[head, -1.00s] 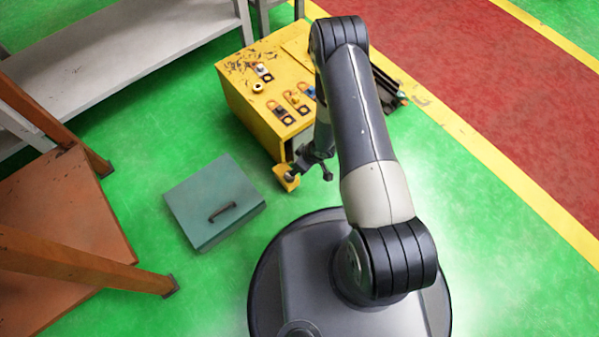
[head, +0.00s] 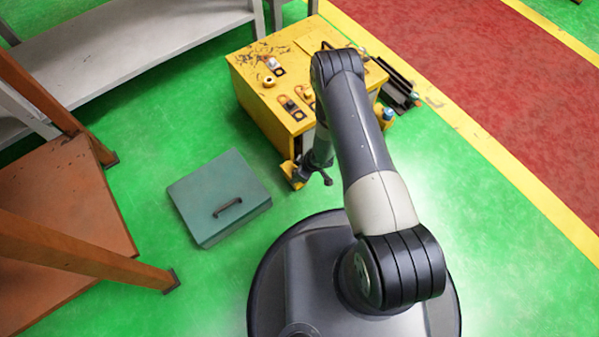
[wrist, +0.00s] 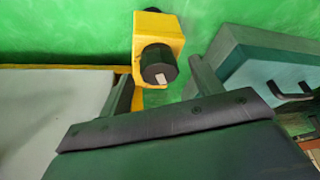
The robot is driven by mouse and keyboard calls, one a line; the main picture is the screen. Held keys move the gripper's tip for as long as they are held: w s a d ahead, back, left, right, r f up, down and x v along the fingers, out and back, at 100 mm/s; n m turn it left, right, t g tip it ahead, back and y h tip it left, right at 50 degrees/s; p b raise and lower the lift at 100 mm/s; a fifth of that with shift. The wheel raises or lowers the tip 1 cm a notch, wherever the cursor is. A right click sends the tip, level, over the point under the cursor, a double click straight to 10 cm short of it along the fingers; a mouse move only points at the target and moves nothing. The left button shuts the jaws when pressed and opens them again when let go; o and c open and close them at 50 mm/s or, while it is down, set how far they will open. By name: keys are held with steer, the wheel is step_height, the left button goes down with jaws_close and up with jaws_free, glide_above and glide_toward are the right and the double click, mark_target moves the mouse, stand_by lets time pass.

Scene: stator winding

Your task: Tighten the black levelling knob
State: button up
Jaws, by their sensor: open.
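The black levelling knob (wrist: 158,65) shows in the wrist view on a yellow bracket (wrist: 156,32), which juts from the corner of the yellow cabinet. My gripper (wrist: 160,70) is open, with one finger to the left of the knob and one to its right. Both fingers look clear of the knob, but depth is hard to judge. In the head view my gripper (head: 318,172) is low beside the yellow bracket (head: 291,173) at the cabinet's near corner. The knob is hard to make out there, partly hidden by my gripper.
The yellow cabinet (head: 262,103) carries several small parts on its top. A teal box with a handle (head: 215,189) lies on the green floor to the left. An orange frame (head: 75,250) and a grey bench (head: 120,50) stand further left. Green floor is clear between box and cabinet.

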steer(key=shift+f, duration=0.1)
steer(key=shift+c, duration=0.4)
steer(key=c, duration=0.9)
